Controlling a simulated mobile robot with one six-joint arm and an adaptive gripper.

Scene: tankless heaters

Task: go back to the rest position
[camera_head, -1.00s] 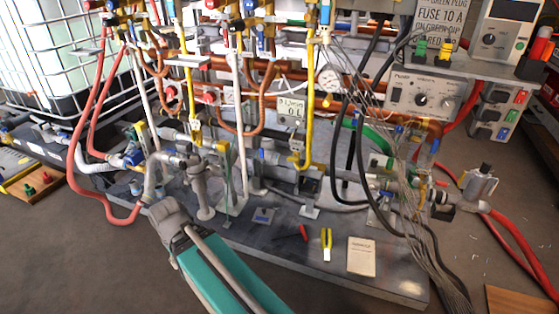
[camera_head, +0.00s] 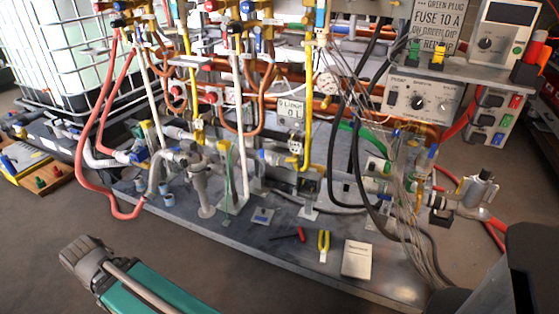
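My gripper's fingers cannot be made out in the head view. A dark, smooth shape (camera_head: 528,268) fills the lower right corner, very close to the camera; it may be a link of my arm, and it shows no fingertips. A long teal and grey piece (camera_head: 135,283) with a blocky grey end enters from the bottom left; I cannot tell whether it is part of me. Nothing is seen held.
A dark slab (camera_head: 285,262) carries dense pipes, hoses and loose cables. Yellow-handled pliers (camera_head: 323,243), a red-handled tool (camera_head: 300,235) and a white booklet (camera_head: 357,260) lie on its front. Bare floor shows in front of the slab.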

